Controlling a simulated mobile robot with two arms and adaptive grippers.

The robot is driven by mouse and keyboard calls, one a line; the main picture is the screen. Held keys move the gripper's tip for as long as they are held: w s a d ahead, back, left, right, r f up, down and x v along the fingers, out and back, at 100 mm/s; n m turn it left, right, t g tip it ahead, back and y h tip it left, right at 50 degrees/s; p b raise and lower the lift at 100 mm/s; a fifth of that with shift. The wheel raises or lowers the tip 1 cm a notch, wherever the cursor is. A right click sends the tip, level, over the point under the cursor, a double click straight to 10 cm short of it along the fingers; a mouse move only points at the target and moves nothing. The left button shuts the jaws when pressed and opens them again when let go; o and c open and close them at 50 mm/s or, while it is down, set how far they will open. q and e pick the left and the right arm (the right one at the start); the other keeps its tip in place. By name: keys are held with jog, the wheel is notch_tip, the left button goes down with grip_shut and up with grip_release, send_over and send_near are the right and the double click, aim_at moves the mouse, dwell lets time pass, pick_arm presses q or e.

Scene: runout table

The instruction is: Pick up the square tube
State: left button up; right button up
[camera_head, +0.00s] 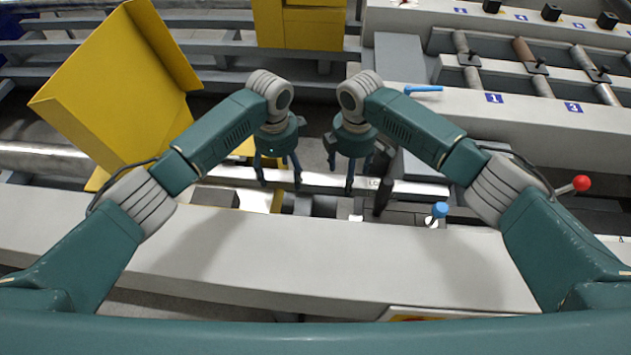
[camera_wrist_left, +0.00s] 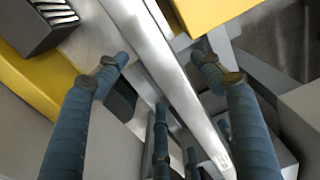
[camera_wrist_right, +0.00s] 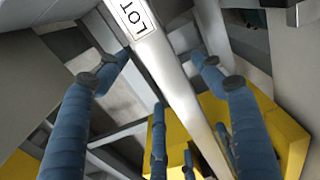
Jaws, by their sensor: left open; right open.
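The square tube (camera_head: 320,180) is a long silver bar lying across the runout table below both grippers. It also shows in the left wrist view (camera_wrist_left: 165,65) and the right wrist view (camera_wrist_right: 168,70), where a white label reading LOT is on it. My left gripper (camera_head: 279,185) is open above the tube's left part, with fingers to either side of it in its wrist view. My right gripper (camera_head: 341,180) is open above the tube nearer the label, with fingers to either side. Neither gripper visibly closes on the tube. The arms hide little of it.
A yellow sheet-metal guard (camera_head: 115,85) stands at left. A blue-knobbed lever (camera_head: 438,212) and a red-knobbed lever (camera_head: 580,184) stick up at right. A roller conveyor (camera_head: 520,55) lies at back right. The pale front beam (camera_head: 330,260) is clear.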

aim_at(283, 178)
pick_arm(q)
jog(key=shift+f, duration=1.6)
pick_arm(e)
jog(key=shift+f, duration=1.55)
pick_arm(q)
grip_shut()
pick_arm(e)
grip_shut()
pick_arm(q)
jog(key=shift+r, duration=0.1)
pick_arm(e)
jog(key=shift+w+r, duration=0.1)
